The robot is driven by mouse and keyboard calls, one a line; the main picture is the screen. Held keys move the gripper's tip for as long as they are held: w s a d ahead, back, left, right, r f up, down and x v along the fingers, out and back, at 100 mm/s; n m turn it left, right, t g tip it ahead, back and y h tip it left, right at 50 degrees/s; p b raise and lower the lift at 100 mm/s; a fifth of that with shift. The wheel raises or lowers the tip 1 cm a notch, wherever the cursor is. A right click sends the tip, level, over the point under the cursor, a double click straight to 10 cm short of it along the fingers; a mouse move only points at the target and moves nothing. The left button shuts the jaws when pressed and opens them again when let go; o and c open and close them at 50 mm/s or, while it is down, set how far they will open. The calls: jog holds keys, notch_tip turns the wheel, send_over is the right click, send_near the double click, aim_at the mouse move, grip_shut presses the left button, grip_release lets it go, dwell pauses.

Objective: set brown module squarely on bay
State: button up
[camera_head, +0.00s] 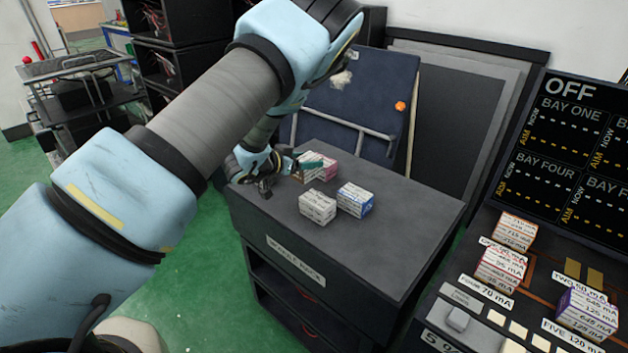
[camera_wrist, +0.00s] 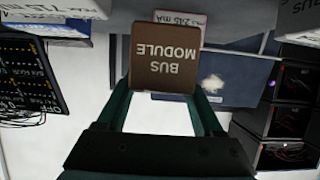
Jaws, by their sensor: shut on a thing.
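My gripper (camera_head: 298,166) is at the back left of a dark cabinet top (camera_head: 390,205), among white-sided modules. In the wrist view my gripper (camera_wrist: 163,88) has its two green fingers on either side of a brown module (camera_wrist: 166,58) marked BUS MODULE and is shut on it. In the head view the brown module is largely hidden by the gripper and neighbouring blocks. Whether it still touches the cabinet top cannot be told. The bay panel (camera_head: 477,318) is at the lower right, with gold contacts (camera_head: 572,267) showing in one bay.
A blue-sided module (camera_head: 356,200), a white-grey module (camera_head: 317,206) and a pink-topped module (camera_head: 328,167) stand on the cabinet. Orange (camera_head: 515,231), red (camera_head: 500,268) and purple (camera_head: 587,313) modules sit on the panel. A display (camera_head: 575,150) reading OFF stands behind it.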

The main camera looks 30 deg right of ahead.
jog(key=shift+f, duration=2.6)
jog(key=shift+f, duration=0.1)
jog(key=o, duration=1.5)
jog(key=shift+c, duration=0.2)
jog(key=shift+a, duration=0.15)
jog(key=v, duration=1.1)
jog(key=shift+a+r, duration=0.2)
jog(key=shift+a, duration=0.15)
